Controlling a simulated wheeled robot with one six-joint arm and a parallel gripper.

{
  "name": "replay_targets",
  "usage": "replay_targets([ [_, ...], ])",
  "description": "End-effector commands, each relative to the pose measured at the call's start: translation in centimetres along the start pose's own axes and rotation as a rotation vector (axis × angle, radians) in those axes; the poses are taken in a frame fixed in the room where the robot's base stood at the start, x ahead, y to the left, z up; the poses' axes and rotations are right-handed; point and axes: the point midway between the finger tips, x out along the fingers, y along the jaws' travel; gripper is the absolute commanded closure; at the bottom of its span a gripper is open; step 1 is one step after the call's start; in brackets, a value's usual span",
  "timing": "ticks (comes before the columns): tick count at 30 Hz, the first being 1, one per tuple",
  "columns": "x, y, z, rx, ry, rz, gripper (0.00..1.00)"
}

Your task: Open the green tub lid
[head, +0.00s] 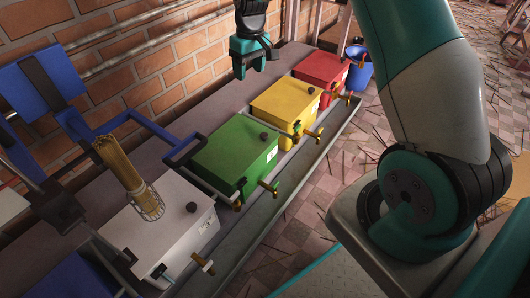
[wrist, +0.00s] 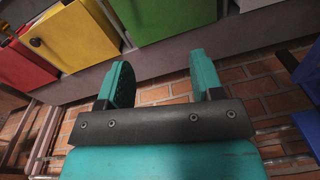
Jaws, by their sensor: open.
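The green tub (head: 232,158) stands on the bench between the yellow and white tubs. Its green lid has a small dark knob (head: 264,136) on top and looks shut. Brass taps are on its front side. In the wrist view the green tub (wrist: 172,18) lies beyond my fingertips at the top, partly cut off by the edge. My gripper (head: 255,66) is raised near the brick wall, above and slightly right of the green tub in the head view. In the wrist view its two teal fingers (wrist: 162,76) are apart with nothing between them.
The yellow tub (head: 285,108) and red tub (head: 320,69) stand to the right. A white tub (head: 158,231) with a bundle of sticks (head: 124,165) is to the left. A blue frame (head: 183,149) stands beside the green tub. The brick wall (head: 165,65) is behind.

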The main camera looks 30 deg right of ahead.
Motion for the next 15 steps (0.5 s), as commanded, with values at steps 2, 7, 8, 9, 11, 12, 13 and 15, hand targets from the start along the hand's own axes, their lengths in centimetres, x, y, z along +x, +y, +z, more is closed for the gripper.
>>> replay_targets([
  [2, 6.6, 3.1, -0.6, 0.036, -0.016, 0.019, 0.40],
  [7, 12.2, 7.1, -1.0, 0.082, -0.036, 0.047, 0.40],
  [8, 12.7, 7.4, -1.0, 0.086, -0.038, 0.049, 0.40],
  [9, 13.2, 7.8, -1.0, 0.089, -0.040, 0.051, 0.40],
  [11, 13.8, 8.1, -1.0, 0.093, -0.042, 0.053, 0.40],
  [12, 14.2, 8.2, -0.9, 0.095, -0.043, 0.054, 0.40],
  [13, 14.5, 8.2, -0.9, 0.095, -0.044, 0.054, 0.40],
  [15, 15.4, 8.3, -0.9, 0.095, -0.045, 0.054, 0.40],
])
